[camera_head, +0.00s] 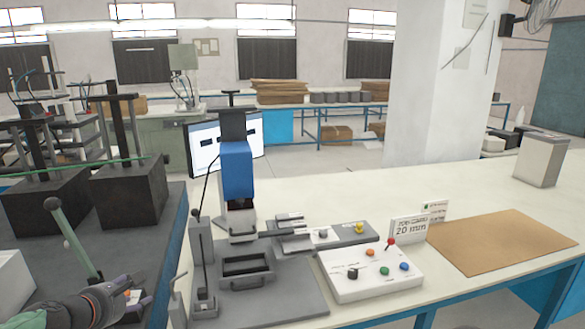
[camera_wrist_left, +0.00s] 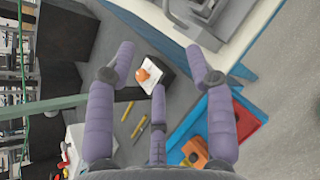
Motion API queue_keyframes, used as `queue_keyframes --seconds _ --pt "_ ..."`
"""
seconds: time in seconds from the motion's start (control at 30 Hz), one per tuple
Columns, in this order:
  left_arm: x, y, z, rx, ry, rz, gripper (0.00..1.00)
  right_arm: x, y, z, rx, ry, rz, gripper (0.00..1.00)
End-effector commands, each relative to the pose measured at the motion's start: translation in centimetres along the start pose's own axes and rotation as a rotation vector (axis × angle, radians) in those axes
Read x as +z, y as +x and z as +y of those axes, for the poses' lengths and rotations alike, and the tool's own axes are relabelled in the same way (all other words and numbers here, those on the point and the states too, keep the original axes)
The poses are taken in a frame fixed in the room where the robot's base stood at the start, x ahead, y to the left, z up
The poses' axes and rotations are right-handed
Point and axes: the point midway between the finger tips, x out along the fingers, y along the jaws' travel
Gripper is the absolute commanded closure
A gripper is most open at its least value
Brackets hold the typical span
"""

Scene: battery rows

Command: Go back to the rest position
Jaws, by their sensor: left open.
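My left gripper (camera_head: 128,299) is low at the left of the head view, above the dark left bench. In the left wrist view its purple fingers (camera_wrist_left: 160,62) are spread apart with nothing held between them. A small dark box with a white top and an orange button (camera_wrist_left: 142,75) lies beyond the fingers, apart from them as far as I can tell. My right gripper is in neither view.
A green lever (camera_head: 75,240) stands close to my left gripper. A blue-bodied press (camera_head: 237,170) and a white button panel (camera_head: 350,285) are on the white bench. In the wrist view, a red-and-blue tray (camera_wrist_left: 190,135) and yellow tools (camera_wrist_left: 140,130) lie below.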

Motion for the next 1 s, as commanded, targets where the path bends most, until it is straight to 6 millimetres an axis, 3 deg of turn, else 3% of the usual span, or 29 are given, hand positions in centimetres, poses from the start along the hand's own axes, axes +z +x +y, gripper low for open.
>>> queue_keyframes --seconds 0.27,0.47,0.7,0.87,1.0 --pt "-3.9 4.2 -3.3 -0.071 0.179 0.087 0.46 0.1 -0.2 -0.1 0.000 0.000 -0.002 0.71" --pt "-8.4 8.1 -7.6 -0.171 0.393 0.165 0.46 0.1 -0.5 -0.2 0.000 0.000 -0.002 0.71" --pt "-16.8 12.9 -16.9 -0.404 0.825 0.229 0.46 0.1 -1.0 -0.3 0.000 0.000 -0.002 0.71" --pt "-22.1 14.1 -23.7 -0.585 1.126 0.199 0.46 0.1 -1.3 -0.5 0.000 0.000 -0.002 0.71" --pt "-26.5 13.9 -29.8 -0.746 1.379 0.120 0.46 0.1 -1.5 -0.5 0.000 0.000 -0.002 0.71"
